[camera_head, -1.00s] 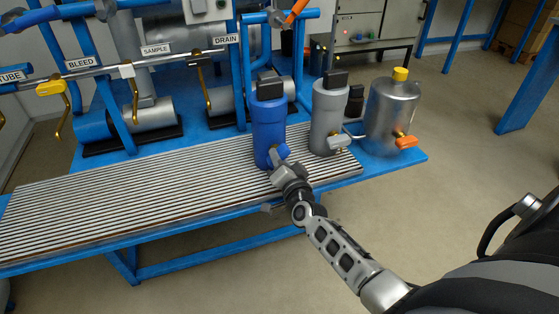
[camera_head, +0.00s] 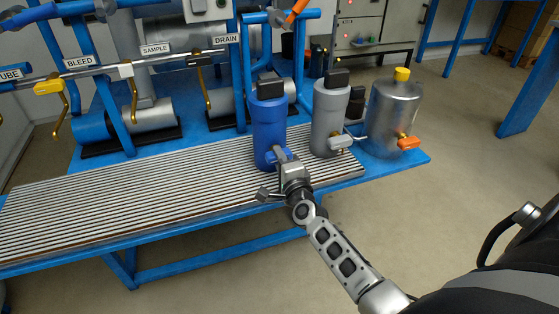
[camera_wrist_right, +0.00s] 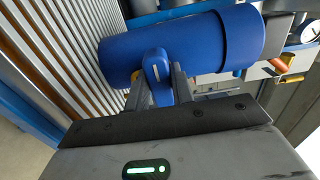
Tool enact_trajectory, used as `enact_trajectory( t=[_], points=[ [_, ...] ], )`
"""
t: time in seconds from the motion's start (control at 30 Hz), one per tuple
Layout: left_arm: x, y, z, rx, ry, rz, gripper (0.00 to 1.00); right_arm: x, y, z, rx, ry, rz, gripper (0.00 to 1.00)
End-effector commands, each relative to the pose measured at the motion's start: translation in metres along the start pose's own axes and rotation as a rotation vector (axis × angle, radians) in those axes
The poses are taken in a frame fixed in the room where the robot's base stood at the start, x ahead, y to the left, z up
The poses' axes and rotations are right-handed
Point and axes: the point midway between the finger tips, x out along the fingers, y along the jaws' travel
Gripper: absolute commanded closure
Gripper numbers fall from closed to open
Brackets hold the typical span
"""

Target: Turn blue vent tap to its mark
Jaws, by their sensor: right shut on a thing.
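The blue vent tap (camera_head: 277,156) sits low on the front of a blue canister (camera_head: 268,125) standing at the edge of the slatted bench. In the right wrist view the tap's blue lever (camera_wrist_right: 156,66), with a pale stripe on it, lies between my two fingers, in front of the canister (camera_wrist_right: 185,45). My right gripper (camera_head: 284,162) is shut on this lever, and its fingers hide part of it in the head view. No target mark can be made out. My left gripper is not in view.
A grey canister with a grey tap (camera_head: 340,143) and a steel vessel with an orange tap (camera_head: 408,143) stand close to the right. The slatted bench top (camera_head: 130,195) is clear to the left. Labelled yellow, white and black valves line the pipe (camera_head: 140,65) behind.

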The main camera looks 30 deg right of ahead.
Motion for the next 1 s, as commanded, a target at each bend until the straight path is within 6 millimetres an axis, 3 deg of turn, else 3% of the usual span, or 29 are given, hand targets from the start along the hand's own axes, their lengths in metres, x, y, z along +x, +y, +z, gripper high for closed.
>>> enact_trajectory(
  t=[0.53,0.57,0.63,1.0],
  points=[
    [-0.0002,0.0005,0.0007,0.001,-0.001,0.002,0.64,-0.0006,0.0011,0.0004,0.030,0.000,0.003,0.99],
    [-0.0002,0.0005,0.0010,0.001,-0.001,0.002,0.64,-0.0006,0.0011,0.0004,0.030,0.000,0.003,0.74],
    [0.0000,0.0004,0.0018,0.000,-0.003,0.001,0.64,-0.0006,0.0011,0.0004,0.029,0.000,0.002,0.55],
    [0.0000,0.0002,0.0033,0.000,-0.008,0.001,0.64,-0.0052,0.0008,0.0002,0.026,0.000,0.002,0.55]
  ],
)
